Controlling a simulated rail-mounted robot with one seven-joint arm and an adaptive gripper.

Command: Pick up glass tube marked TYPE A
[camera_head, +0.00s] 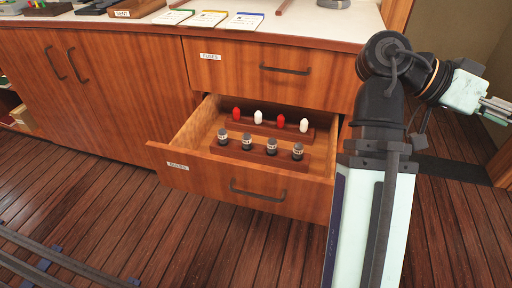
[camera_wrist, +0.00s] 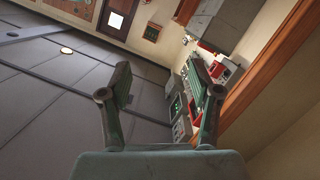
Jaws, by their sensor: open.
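An open lower drawer (camera_head: 176,180) holds two wooden racks in the head view. The front rack (camera_head: 263,158) bears several short dark tubes with light bands, among them one at the left end (camera_head: 222,137) and one at the right end (camera_head: 298,152). The markings on them are too small to read, so I cannot tell which is TYPE A. My gripper (camera_head: 498,104) is at the far right, well away from the drawer. In the wrist view my gripper (camera_wrist: 160,85) has its two fingers spread with nothing between them, facing the room, away from the drawer.
The back rack holds red and white pieces (camera_head: 258,117). A shut drawer labelled FUSES (camera_head: 235,75) is above. The counter (camera_head: 300,22) carries cards (camera_head: 208,19) and a wooden box (camera_head: 136,8). Rails (camera_head: 60,262) cross the floor at lower left.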

